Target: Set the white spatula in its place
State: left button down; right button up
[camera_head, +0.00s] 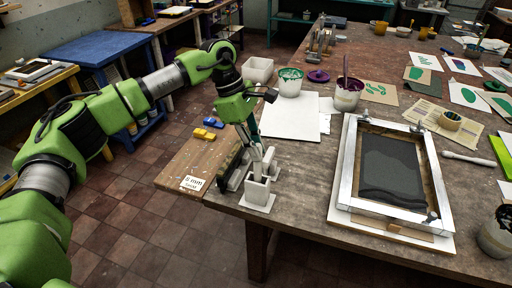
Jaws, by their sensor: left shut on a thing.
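My left gripper (257,152) points down over the left front corner of the large table. It is shut on a narrow pale piece, which I take to be the white spatula (257,171); the fingers hide much of it. Its lower end is at the mouth of a small white square holder (257,193) on a flat white base. I cannot tell how deep it sits in the holder. My right gripper is not in view.
A dark upright rack (231,168) stands close to the left of the holder. Behind are a white board (290,117), a green-stained tub (290,83) and a purple-stained pot (347,95). A hinged screen frame (345,165) lies to the right. Bare tabletop (303,185) lies between.

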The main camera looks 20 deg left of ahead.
pick_arm(q)
jog(key=c, duration=1.9)
grip_release()
jog(key=v, duration=1.2)
